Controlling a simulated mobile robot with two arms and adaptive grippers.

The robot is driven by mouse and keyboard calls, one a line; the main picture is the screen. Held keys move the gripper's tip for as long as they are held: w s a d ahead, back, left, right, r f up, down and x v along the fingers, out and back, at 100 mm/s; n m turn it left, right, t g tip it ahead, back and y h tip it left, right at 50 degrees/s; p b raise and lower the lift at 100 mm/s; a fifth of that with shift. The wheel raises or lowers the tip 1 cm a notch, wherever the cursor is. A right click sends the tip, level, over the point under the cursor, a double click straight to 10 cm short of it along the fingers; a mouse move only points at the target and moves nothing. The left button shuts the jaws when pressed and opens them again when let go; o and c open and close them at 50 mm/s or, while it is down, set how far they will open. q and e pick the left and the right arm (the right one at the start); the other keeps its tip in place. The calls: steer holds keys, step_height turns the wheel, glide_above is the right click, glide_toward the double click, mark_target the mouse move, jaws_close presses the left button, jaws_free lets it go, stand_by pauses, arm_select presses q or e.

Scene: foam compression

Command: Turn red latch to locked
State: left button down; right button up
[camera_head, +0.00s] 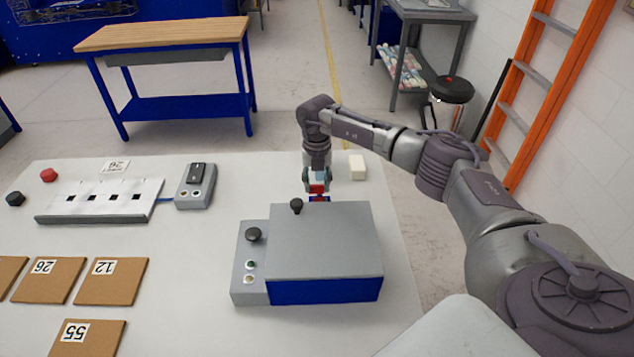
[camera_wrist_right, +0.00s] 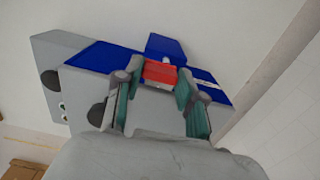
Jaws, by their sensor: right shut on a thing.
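The red latch (camera_head: 317,188) is at the far side of the grey and blue box (camera_head: 325,240) in the head view. It also shows in the right wrist view (camera_wrist_right: 160,73) as a red block beside a blue part. My right gripper (camera_head: 318,180) reaches down behind the box and is shut on the red latch. In the right wrist view its two fingers (camera_wrist_right: 159,78) stand on either side of the latch. The latch's exact angle is hard to read because the fingers and box partly hide it. My left gripper is out of view.
A control panel with a black knob (camera_head: 254,234) adjoins the box. A small white block (camera_head: 357,167) lies right of my gripper. A slotted plate (camera_head: 102,201), a small grey device (camera_head: 195,186) and several numbered brown tiles (camera_head: 112,282) lie left on the white table (camera_head: 185,255).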

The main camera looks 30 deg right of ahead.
steer(key=n+b, duration=0.2)
steer(key=n, duration=0.1)
steer(key=shift+s+n, duration=0.1)
steer(key=shift+n, duration=0.3)
steer(key=n+b, duration=0.2)
steer(key=n, duration=0.3)
steer(key=shift+s+n+b, duration=0.15)
steer(key=shift+n+b, duration=0.15)
steer(key=shift+b, duration=0.1)
steer(key=n+b, duration=0.1)
steer(key=n, duration=0.3)
steer(key=shift+s+b, duration=0.1)
steer(key=shift+b, duration=0.25)
steer(key=shift+s+d+r+n+b, duration=0.1)
steer(key=shift+n+b, duration=0.2)
steer(key=shift+n, duration=0.8)
steer(key=shift+d+n+b, duration=0.1)
steer(key=shift+n+b, duration=0.2)
steer(key=shift+n, duration=0.8)
steer(key=o, duration=1.1)
steer(key=shift+o, duration=0.2)
